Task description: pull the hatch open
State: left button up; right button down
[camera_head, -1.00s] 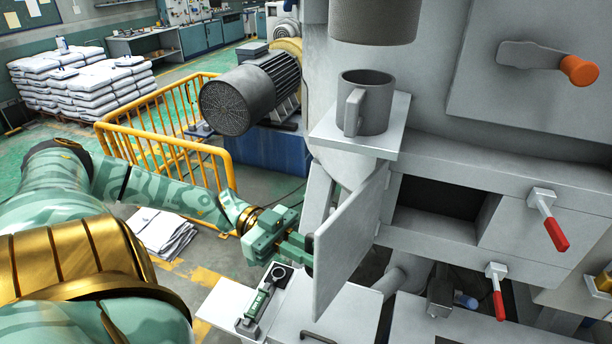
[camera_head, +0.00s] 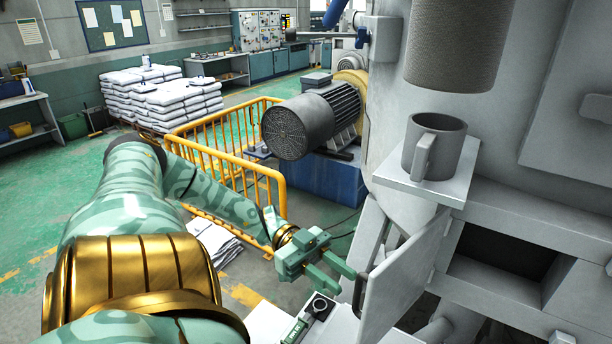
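The grey hatch (camera_head: 402,278) is swung open toward the left and stands out from the machine. Its dark opening (camera_head: 502,254) shows to the right. A dark handle (camera_head: 360,291) is on the hatch's left-hand face. My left gripper (camera_head: 346,284) is left of the hatch, with its two green fingers apart and nothing seen between them. The fingertips are close to the handle; I cannot tell whether they touch it.
A grey mug (camera_head: 448,150) stands on a small shelf (camera_head: 402,180) above the hatch, under a grey cylinder (camera_head: 455,50). A yellow railing (camera_head: 235,165) and a motor (camera_head: 310,120) are behind my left arm.

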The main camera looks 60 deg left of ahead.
pick_arm(q)
jog(key=b+v, duration=0.1)
jog(key=v, duration=1)
jog(key=shift+a, duration=0.35)
